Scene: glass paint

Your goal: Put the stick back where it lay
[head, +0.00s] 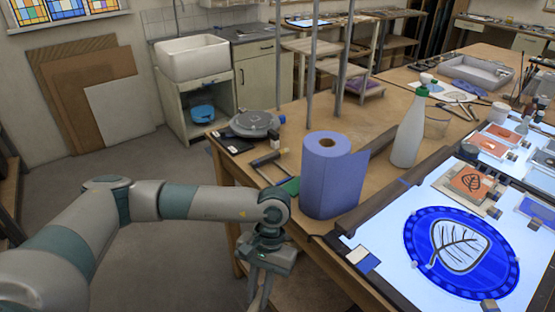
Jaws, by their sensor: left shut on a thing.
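My left gripper (260,288) points down near the left edge of the workbench, at the bottom middle of the head view. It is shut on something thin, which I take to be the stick. The fingers and the bottom picture edge hide most of it, so its shape and tilt cannot be told. I make out no other stick that is clearly the task's one. My right gripper is not in view.
A blue paper roll (328,178) stands on the workbench (285,130), close right of my left gripper. A white bottle (408,132) stands behind it. A lit panel (385,238) at the right bears a blue oval glass piece (415,242). Floor is open at the left.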

